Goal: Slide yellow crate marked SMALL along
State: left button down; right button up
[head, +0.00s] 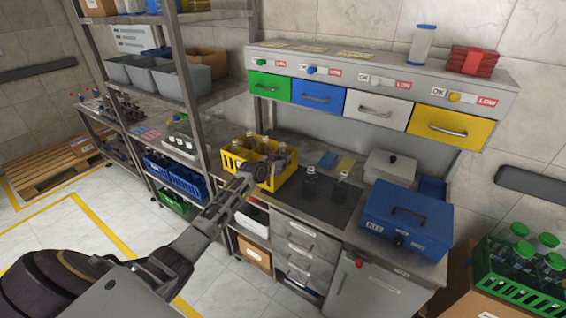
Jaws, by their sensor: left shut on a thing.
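The yellow crate (286,177) stands on the metal counter, toward its left end, with several clear bottles in it. A small label shows on its near side, too small to read. My left gripper (258,172) is at the crate's near wall and is shut on it. The gripper and wrist hide part of that wall. My right gripper is not in view.
A dark mat (327,203) with two small glass items lies right of the crate. Farther right are a white box (390,166) and a blue case (408,216). Drawers (317,95) hang above the counter. A shelf rack post (183,75) stands to the left.

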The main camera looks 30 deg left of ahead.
pick_arm(q)
jog(key=shift+s, duration=0.2)
jog(key=c, duration=1.6)
grip_release()
jog(key=shift+o, duration=0.2)
jog(key=v, duration=1.2)
jog(key=shift+f, duration=0.1)
